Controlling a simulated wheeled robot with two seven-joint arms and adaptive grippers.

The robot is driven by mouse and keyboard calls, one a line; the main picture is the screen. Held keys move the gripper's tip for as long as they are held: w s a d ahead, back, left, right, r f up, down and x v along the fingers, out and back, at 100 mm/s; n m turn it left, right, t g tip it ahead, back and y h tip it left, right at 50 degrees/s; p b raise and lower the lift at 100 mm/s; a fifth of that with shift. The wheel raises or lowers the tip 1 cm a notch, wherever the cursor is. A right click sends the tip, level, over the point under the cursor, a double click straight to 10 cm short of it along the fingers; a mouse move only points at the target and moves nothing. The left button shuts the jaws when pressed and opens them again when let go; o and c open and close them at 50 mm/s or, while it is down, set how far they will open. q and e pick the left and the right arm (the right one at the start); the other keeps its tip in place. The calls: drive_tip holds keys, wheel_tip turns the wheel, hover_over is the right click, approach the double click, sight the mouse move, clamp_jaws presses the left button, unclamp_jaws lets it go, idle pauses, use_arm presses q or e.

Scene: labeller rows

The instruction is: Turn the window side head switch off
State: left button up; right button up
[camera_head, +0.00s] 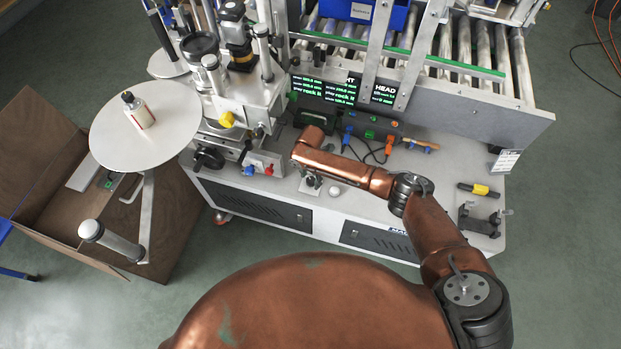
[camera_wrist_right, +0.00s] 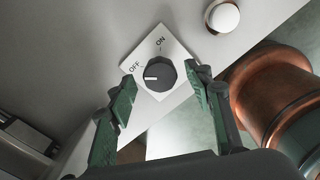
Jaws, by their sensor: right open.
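The head switch is a dark round knob (camera_wrist_right: 160,75) on a pale square plate (camera_wrist_right: 181,51) marked OFF and ON. The white line on the knob points to the OFF side. My right gripper (camera_wrist_right: 162,82) is open, with its green-padded fingers on either side of the knob and visible gaps to it. Nothing is held. In the head view my right arm reaches over the machine's front edge by the switch plate (camera_head: 305,188), and the fingers are hard to make out there. My left gripper is not in view.
A white round button (camera_wrist_right: 222,15) sits close beside the switch. Behind are dark displays (camera_head: 340,89) and a roller conveyor (camera_head: 500,50). A yellow-banded tool (camera_head: 480,189) lies at the right.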

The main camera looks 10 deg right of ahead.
sight(310, 181)
wheel_tip(310, 181, up, 12)
idle(0.6)
idle(0.5)
